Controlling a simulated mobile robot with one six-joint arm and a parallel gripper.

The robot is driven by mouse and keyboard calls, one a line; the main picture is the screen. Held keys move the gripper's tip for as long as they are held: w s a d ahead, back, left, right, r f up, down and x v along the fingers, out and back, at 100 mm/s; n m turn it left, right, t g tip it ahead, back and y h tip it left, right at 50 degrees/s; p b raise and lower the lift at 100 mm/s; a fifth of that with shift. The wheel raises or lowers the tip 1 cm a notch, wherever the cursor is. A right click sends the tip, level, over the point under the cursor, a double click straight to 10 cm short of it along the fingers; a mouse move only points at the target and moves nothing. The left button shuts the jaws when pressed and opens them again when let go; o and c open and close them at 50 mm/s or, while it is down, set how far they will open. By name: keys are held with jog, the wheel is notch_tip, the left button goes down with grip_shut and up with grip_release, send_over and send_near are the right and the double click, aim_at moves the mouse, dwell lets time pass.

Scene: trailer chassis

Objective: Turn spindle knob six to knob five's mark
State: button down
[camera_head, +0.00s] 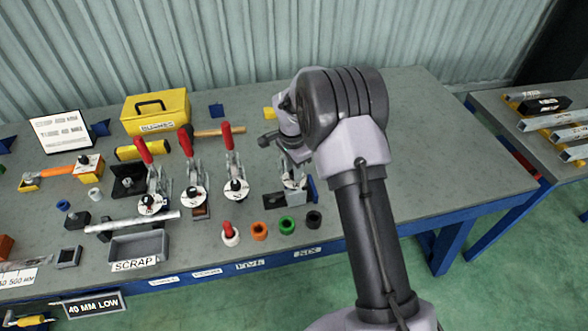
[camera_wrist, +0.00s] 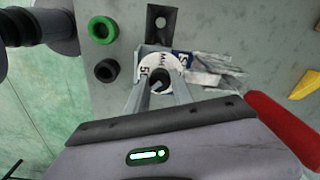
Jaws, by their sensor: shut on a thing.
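Knob six is a black knob (camera_wrist: 160,77) in the middle of a white printed dial (camera_wrist: 152,62) in the wrist view. My gripper (camera_wrist: 160,88) has a finger on each side of it and is shut on it. In the head view my gripper (camera_head: 292,168) reaches down onto the rightmost spindle station, above the "SIX" label (camera_head: 307,252); my arm partly hides this dial. Knob five (camera_head: 236,186) is a black knob on a white dial to its left, below a red-handled clamp. Its exact mark is too small to read.
A red handle (camera_wrist: 285,130) stands close to my gripper in the wrist view. Green (camera_head: 287,225) and black (camera_head: 313,219) rings lie in front of the station. Other red-handled clamps (camera_head: 187,140) stand left. The table's right part (camera_head: 430,150) is clear.

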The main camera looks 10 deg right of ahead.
jog(key=n+p, duration=0.1)
jog(key=n, duration=0.6)
jog(key=n+p, duration=0.1)
jog(key=n, duration=0.5)
jog(key=shift+s+n+t+p, duration=0.1)
jog(key=shift+n+t+p, duration=0.2)
jog(key=shift+n, duration=0.1)
jog(key=n+p, duration=0.1)
jog(key=n, duration=0.5)
jog(key=n+p, duration=0.1)
jog(key=n, duration=0.5)
jog(key=shift+d+n+p, duration=0.1)
jog(key=shift+n+p, duration=0.2)
jog(key=shift+p, duration=0.1)
jog(key=c, duration=1.1)
grip_release()
